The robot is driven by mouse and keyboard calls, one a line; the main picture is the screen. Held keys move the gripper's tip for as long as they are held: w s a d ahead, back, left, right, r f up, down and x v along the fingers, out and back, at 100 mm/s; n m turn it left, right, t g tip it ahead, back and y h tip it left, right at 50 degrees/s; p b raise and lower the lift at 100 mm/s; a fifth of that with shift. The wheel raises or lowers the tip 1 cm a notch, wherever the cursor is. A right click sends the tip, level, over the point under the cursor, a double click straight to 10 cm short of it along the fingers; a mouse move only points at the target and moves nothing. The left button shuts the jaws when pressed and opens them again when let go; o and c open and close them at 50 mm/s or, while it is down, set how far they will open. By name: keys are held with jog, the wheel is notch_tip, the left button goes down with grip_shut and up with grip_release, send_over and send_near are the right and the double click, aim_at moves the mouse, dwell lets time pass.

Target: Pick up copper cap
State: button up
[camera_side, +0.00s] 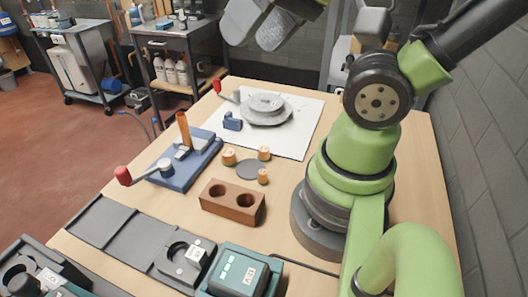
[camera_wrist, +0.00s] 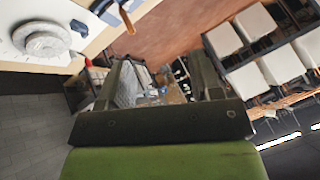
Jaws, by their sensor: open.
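Several small copper-coloured pieces stand around a dark grey disc (camera_side: 252,169) on the wooden table in the side view. One copper cap (camera_side: 229,157) is left of the disc, another copper cap (camera_side: 264,153) is behind it, and a smaller copper cap (camera_side: 263,177) is in front. I cannot tell which one is meant. My gripper (camera_wrist: 162,65) is open with nothing between its fingers in the wrist view. It is high above the table, well apart from the caps, and looks out toward the room. The caps do not clearly show in the wrist view.
A brown block with two holes (camera_side: 232,201) stands before the caps. A blue fixture (camera_side: 184,166) with an upright copper tube (camera_side: 184,129) is to their left. A grey round part (camera_side: 266,109) sits on a white sheet (camera_side: 304,133) behind. A teal device (camera_side: 238,273) is at the front.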

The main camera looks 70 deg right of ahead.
jog(key=m+g+h, duration=0.2)
jog(key=m+g, duration=0.5)
jog(key=m, duration=0.9)
send_over(264, 148)
notch_tip(264, 148, down, 20)
jog(key=shift+s+d+f+m, duration=0.15)
jog(key=shift+s+f+m, duration=0.1)
jog(key=shift+f+m, duration=0.15)
notch_tip(264, 148, down, 4)
jog(key=shift+r, duration=0.15)
jog(key=shift+w+f, duration=0.2)
jog(key=shift+f, duration=2.8)
